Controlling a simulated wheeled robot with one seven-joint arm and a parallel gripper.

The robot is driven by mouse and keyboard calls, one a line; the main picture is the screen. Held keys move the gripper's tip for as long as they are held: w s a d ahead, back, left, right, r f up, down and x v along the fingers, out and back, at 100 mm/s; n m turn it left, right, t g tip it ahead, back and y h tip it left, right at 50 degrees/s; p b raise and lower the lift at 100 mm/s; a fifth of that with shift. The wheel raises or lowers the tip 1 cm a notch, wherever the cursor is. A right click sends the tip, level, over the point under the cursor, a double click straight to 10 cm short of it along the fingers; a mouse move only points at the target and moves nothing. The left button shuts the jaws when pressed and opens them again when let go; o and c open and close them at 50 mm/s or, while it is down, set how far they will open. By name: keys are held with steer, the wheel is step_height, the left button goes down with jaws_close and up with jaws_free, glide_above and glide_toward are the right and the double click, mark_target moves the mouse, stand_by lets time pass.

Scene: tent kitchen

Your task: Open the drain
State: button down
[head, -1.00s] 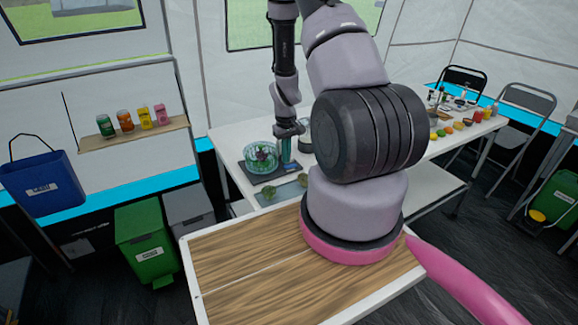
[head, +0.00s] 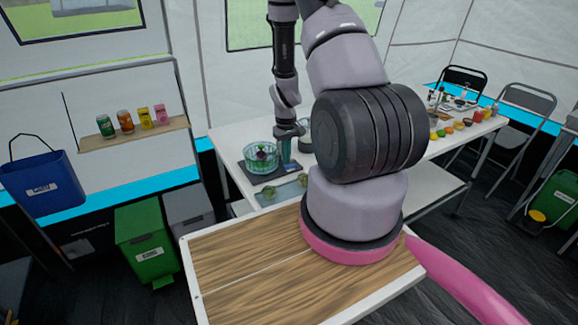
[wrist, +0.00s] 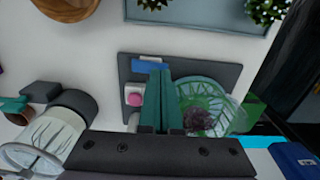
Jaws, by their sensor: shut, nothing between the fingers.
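No part clearly recognisable as a drain shows. A green see-through basket (head: 261,158) with a dark purple item in it stands on a dark board (head: 258,176) on the white table. In the wrist view the basket (wrist: 205,108) is right of the fingers, and the dark board (wrist: 205,72) also bears a blue strip (wrist: 150,66) and a small white part with a pink knob (wrist: 134,98). My gripper (head: 287,160) is shut and empty beside the basket. In the wrist view my gripper (wrist: 160,70) has its teal fingers together over the board, between knob and basket; contact cannot be told.
A grey-blue tray (head: 285,190) with green plants lies in front of the board. In the wrist view a dark cylinder with a clear vessel (wrist: 50,130) is at lower left, and a wooden bowl (wrist: 68,8) at upper left. A wood-topped table (head: 250,270) is nearer.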

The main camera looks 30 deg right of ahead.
steer(key=shift+f, duration=0.7)
steer(key=shift+r, duration=3.55)
steer(key=s+a+r+m+t+y, duration=0.1)
steer(key=a+r+t, duration=0.15)
steer(key=r, duration=0.95)
steer(key=s+a+r+m+t, duration=0.1)
steer(key=a+r, duration=0.3)
steer(key=r, duration=0.9)
steer(key=s+a+r+m+t, duration=0.1)
steer(key=s+a+r+t, duration=0.1)
steer(key=s+r, duration=0.6)
steer(key=s+a+r+m+t+y, duration=0.1)
steer(key=s+a+r, duration=0.4)
steer(key=s+r, duration=0.3)
steer(key=shift+s+r+m+t, duration=0.3)
steer(key=shift+s+t, duration=0.05)
steer(key=shift+s, duration=0.5)
